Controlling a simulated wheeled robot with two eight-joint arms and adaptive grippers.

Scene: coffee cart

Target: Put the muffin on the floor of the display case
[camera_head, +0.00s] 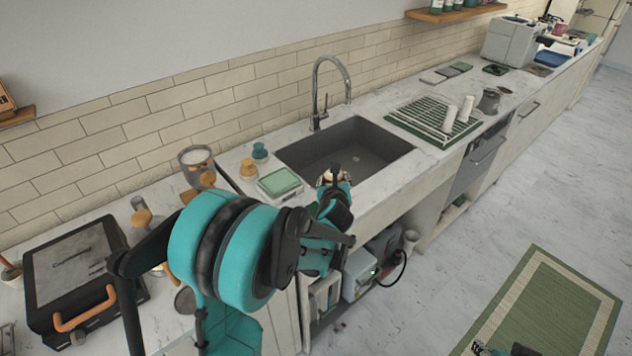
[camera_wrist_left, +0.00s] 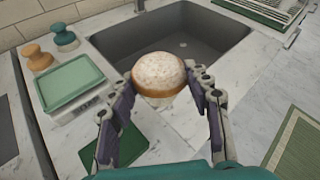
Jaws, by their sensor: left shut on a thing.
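The muffin (camera_wrist_left: 159,75) has a pale, dusted top and a brown rim. My left gripper (camera_wrist_left: 160,90) is shut on the muffin, one finger on each side of it, and holds it above the counter by the front edge of the sink. In the head view my left gripper (camera_head: 335,178) is at the sink's near edge, with only a little of the muffin (camera_head: 327,175) showing. I cannot identify the display case in either view.
A grey sink (camera_head: 345,145) with a tall faucet (camera_head: 322,95) lies behind the gripper. A green-topped scale (camera_wrist_left: 72,85) and two tampers (camera_wrist_left: 40,57) stand left of it. A drying rack (camera_head: 430,120) with white cups is to the right. A black case (camera_head: 75,265) stands at left.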

